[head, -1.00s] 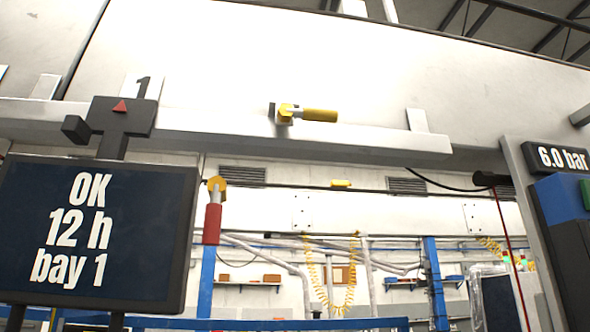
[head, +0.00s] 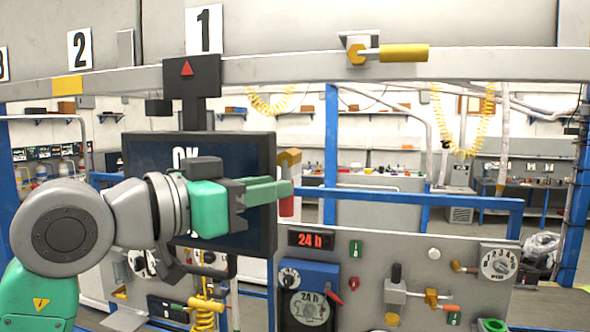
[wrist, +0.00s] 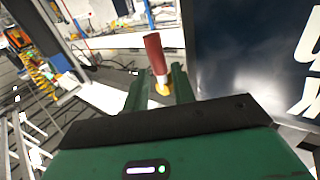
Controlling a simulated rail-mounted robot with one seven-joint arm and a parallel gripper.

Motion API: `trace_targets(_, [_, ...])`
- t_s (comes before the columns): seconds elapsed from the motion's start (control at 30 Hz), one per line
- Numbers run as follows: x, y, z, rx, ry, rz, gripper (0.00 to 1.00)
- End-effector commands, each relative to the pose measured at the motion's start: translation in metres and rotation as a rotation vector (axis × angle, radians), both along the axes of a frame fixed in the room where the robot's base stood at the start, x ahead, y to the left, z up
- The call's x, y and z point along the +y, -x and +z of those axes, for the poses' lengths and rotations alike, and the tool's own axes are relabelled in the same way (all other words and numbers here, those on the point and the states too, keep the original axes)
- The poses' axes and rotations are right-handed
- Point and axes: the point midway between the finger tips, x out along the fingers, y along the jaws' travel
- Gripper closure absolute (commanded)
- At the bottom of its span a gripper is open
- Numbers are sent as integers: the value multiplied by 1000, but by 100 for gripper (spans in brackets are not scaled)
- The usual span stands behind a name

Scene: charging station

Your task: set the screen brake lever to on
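The screen (head: 262,165) hangs from the overhead rail and is partly hidden behind my arm; it also fills the right of the wrist view (wrist: 240,50). The screen brake lever, with a yellow hub (head: 290,160) and red handle (head: 287,207), is at the screen's right edge with its handle pointing down. My gripper (head: 283,188) reaches the lever from the left. In the wrist view my gripper (wrist: 160,85) is open, and the red handle (wrist: 153,48) shows between and beyond its green fingers. I cannot tell whether a finger touches it.
A yellow-handled lever (head: 402,53) sits on the overhead rail (head: 480,66). A grey panel (head: 375,262) with several knobs, levers and a "24 h" display (head: 311,240) stands below right. Space right of the lever, above the panel, looks open.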

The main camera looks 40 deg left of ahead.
Motion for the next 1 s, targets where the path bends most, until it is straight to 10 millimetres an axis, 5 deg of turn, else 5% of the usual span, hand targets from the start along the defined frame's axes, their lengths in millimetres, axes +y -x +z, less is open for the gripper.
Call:
trace_targets(0.2, [-4, -31, 2, 1, -1, 0, 74])
trace_targets(0.53, [-4, -37, 0, -1, -2, 1, 74])
trace_targets(0.67, [-4, -37, 0, -1, -2, 1, 100])
trace_targets(1.0, [0, -34, -1, -12, 18, 15, 100])
